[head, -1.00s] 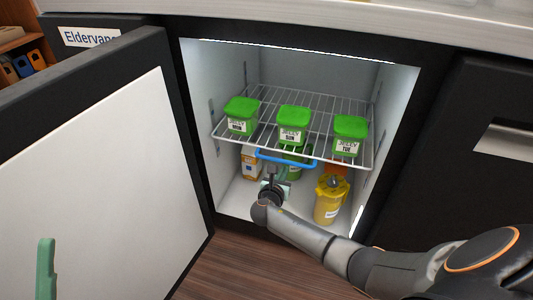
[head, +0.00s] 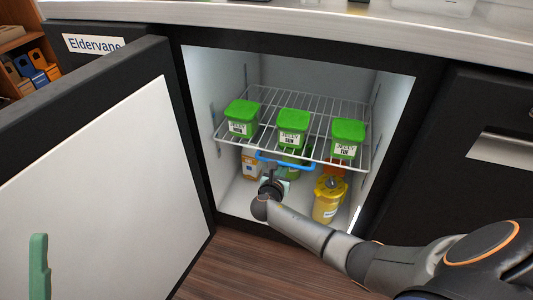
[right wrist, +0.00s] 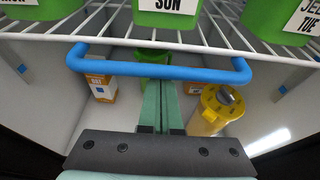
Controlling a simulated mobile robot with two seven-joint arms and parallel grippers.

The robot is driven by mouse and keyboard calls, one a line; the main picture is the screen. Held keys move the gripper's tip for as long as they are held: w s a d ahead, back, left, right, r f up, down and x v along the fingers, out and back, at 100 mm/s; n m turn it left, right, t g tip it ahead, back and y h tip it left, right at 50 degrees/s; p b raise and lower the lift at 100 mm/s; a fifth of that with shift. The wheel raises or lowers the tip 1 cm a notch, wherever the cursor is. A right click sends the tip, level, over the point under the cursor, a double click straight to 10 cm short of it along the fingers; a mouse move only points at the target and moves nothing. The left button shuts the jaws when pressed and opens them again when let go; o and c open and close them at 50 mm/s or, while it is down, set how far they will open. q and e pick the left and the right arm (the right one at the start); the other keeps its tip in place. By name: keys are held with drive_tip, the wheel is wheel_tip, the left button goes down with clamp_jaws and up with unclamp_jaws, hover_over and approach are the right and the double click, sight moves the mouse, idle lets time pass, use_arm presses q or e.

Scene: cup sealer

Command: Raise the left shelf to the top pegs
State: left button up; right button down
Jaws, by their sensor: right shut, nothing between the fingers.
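The wire shelf (head: 240,147) sits level, about midway up the open, lit cabinet, with a blue handle (head: 286,164) on its front edge. Three green-lidded jelly tubs stand on it: left (head: 241,119), middle (head: 292,129) and right (head: 347,139). My right gripper (head: 275,180) is shut and empty, its fingers at the handle. In the right wrist view the shut fingers (right wrist: 161,88) point in just below the middle of the blue handle (right wrist: 160,71); I cannot tell whether they touch. A teal finger, apparently my left gripper's (head: 38,265), shows at the lower left; its opening is hidden.
Under the shelf stand a yellow canister (head: 328,202), an orange-and-white carton (head: 250,167) and a green container (right wrist: 153,72). The open white-lined door (head: 100,180) blocks the left side. A peg strip (head: 215,112) runs up the cabinet's left wall.

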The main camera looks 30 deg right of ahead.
drive_tip(key=shift+w+r+p, duration=0.1)
drive_tip(key=shift+r+p, duration=0.5)
drive_tip(key=shift+r, duration=0.05)
use_arm(q)
drive_tip(key=shift+r+m+p, duration=0.5)
drive_tip(key=shift+r+p, duration=2.8)
drive_tip(key=shift+r, duration=0.9)
use_arm(e)
drive_tip(key=shift+w+d+r, duration=0.1)
drive_tip(key=shift+r, duration=1.6)
drive_tip(key=shift+d+r, duration=0.1)
drive_tip(key=shift+r, duration=1.55)
drive_tip(key=shift+r+p, duration=0.55)
drive_tip(key=shift+p, duration=0.05)
drive_tip(key=shift+r+p, duration=0.65)
drive_tip(key=shift+p, duration=0.05)
drive_tip(key=shift+r+p, duration=0.25)
drive_tip(key=shift+p, duration=0.05)
drive_tip(key=shift+r+p, duration=0.3)
use_arm(q)
drive_tip(key=w+a+f+n+g+y+p, duration=0.2)
drive_tip(key=w+f+n+y+p, duration=0.1)
drive_tip(key=w+f+n+y, duration=0.3)
drive_tip(key=shift+w+a+f+n+y+p, duration=0.15)
drive_tip(key=shift+w+f+n+y+p, duration=0.2)
drive_tip(key=shift+f+y, duration=0.7)
use_arm(e)
drive_tip(key=s+a, duration=0.5)
drive_tip(key=a, duration=0.1)
drive_tip(key=shift+f, duration=0.35)
